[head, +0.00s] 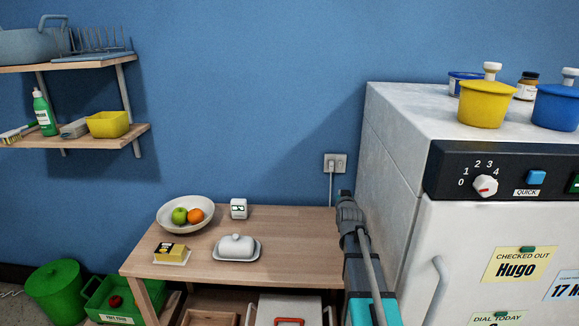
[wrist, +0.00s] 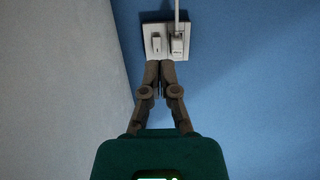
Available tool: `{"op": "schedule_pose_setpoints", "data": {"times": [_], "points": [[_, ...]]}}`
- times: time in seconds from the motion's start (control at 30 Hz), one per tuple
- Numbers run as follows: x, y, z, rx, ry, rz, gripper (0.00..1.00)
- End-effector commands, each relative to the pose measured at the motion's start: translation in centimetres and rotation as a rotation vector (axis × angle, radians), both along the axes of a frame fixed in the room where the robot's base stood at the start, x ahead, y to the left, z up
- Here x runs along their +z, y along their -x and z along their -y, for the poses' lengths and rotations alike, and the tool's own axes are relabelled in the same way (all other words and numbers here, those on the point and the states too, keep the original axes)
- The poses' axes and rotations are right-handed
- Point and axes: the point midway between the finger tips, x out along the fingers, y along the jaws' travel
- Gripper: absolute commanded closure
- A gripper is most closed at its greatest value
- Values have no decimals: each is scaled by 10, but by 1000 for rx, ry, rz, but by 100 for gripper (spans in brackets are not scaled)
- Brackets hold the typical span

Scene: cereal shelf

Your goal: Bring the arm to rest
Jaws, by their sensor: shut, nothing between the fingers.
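My arm (head: 362,270) reaches up at the lower middle of the head view, between the wooden table and the white appliance. My gripper (wrist: 160,64) is shut and empty in the wrist view, its two fingertips together. In the head view the socket (head: 335,163) is on the blue wall above the arm's end.
The white appliance (head: 395,150) stands close on the right. Wall shelves (head: 75,140) hang at upper left.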

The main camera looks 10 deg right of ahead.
Motion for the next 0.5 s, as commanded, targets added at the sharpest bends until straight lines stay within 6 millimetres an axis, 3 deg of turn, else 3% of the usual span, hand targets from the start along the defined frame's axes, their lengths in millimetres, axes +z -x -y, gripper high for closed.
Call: {"op": "schedule_pose_setpoints", "data": {"times": [0.27,0.5], "points": [[1,7,-17,20,-20,-69,100],[-5,36,-64,77,-76,-289,100]]}}
